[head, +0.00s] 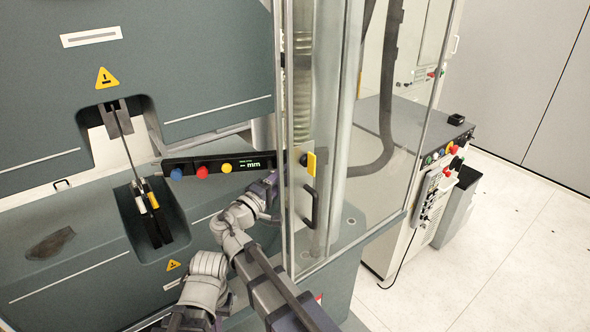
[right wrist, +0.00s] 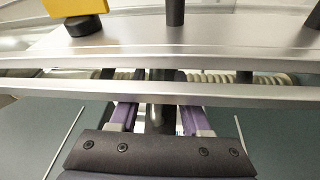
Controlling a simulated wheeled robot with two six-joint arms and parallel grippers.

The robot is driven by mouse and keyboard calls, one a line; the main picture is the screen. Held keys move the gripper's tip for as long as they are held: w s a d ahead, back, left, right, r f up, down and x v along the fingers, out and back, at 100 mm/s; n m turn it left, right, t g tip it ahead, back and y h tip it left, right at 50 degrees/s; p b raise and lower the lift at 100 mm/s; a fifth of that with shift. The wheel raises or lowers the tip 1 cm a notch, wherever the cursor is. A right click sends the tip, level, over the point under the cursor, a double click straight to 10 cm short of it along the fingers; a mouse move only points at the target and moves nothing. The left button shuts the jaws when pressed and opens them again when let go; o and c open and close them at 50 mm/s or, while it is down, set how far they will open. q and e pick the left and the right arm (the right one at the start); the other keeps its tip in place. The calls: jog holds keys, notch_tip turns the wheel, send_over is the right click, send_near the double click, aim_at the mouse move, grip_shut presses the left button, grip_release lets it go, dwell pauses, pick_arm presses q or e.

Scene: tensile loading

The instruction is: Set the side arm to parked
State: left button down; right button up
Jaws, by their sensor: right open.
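A black bar-shaped side arm (head: 217,165) reaches across the front of the grey testing machine. It carries blue, red and yellow buttons and a small display reading "-- mm". My right gripper (head: 268,188) is just below the bar's right end, partly hidden by the clear guard's frame. In the right wrist view my right gripper (right wrist: 160,112) is open, its two purple fingers apart. A dark upright post shows between them; I cannot tell whether they touch it. My left gripper is not in view.
The clear guard (head: 333,120) with a yellow latch (head: 311,163) and black handle (head: 309,207) stands close to my right arm. The machine's slot with a thin rod (head: 124,140) is at left. A control cabinet (head: 405,150) stands behind right; the floor (head: 510,240) there is clear.

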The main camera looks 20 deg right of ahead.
jog(key=shift+s+a+r, duration=0.1)
jog(key=shift+a, duration=0.2)
jog(key=shift+c, duration=0.4)
jog(key=shift+d, duration=0.2)
jog(key=c, duration=0.3)
grip_shut()
jog(key=shift+a, duration=0.1)
